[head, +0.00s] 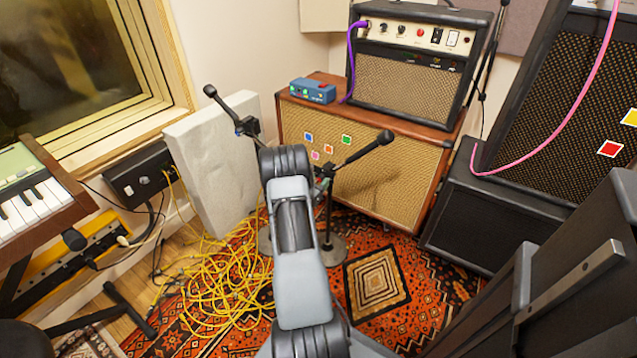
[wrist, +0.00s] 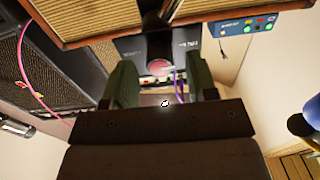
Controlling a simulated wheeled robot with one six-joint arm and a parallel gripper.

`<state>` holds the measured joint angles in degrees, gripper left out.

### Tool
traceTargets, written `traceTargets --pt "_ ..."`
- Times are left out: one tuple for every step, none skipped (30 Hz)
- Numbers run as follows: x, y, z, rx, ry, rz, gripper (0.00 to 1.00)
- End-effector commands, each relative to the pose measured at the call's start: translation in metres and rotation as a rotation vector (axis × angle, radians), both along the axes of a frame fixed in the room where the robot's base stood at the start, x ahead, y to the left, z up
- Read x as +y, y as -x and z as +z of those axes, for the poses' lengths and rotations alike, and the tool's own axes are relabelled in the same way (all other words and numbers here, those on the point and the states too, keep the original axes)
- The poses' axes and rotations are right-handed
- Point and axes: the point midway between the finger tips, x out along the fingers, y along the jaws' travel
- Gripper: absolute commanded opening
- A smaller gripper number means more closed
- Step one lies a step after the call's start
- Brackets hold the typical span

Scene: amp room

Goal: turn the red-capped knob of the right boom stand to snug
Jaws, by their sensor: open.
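The right boom stand (head: 329,212) stands in front of the brown speaker cabinet, its boom rising to the right to a black tip (head: 386,137). Its clamp (head: 325,171) is partly hidden behind my arm. In the wrist view, a dark block with pale lettering (wrist: 185,44) faces me. A dark round knob with a pinkish-red cap (wrist: 160,69) projects from it. My gripper (wrist: 161,82) is open, with one finger on each side of the knob. Gaps show between the fingers and the cap. In the head view my arm hides the fingers.
The left boom stand (head: 247,126) is close to my arm. The brown cabinet (head: 400,185) carries an amp (head: 408,85) and a blue pedal (head: 312,91). Yellow cables (head: 215,285) lie tangled on the patterned rug. A black speaker (head: 480,225) stands at right.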

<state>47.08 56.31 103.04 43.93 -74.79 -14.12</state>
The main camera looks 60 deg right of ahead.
Motion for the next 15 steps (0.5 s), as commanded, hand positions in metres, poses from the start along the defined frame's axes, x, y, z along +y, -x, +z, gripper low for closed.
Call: traceTargets --pt "-0.0029 0.0002 -0.0002 0.0 0.001 0.0 0.52" --pt "-0.0039 0.0 -0.0001 0.0 0.001 0.0 0.52" --pt "-0.005 -0.0001 0.0 0.001 0.001 0.001 0.52" --pt "-0.0056 -0.0002 0.0001 0.001 0.001 0.001 0.52" --pt "-0.006 -0.0002 0.0002 0.001 0.001 0.001 0.52" --pt "-0.0064 -0.0002 0.0002 0.001 0.001 0.001 0.52" --pt "-0.0065 -0.0002 0.0002 0.001 0.001 0.001 0.52" --pt "-0.0065 -0.0003 0.0003 0.001 0.001 0.001 0.52" --pt "-0.0065 -0.0003 0.0003 0.001 0.001 0.001 0.52" --pt "-0.0065 -0.0003 0.0003 0.001 0.001 0.001 0.52" --pt "-0.0064 -0.0003 0.0003 0.001 0.001 0.001 0.52" --pt "-0.0064 -0.0003 0.0003 0.001 0.001 0.001 0.52" --pt "-0.0064 -0.0003 0.0003 0.001 0.001 0.001 0.51" --pt "-0.0064 -0.0003 0.0003 0.001 0.001 0.001 0.49" --pt "-0.0063 -0.0002 0.0003 0.001 0.0 0.001 0.45"
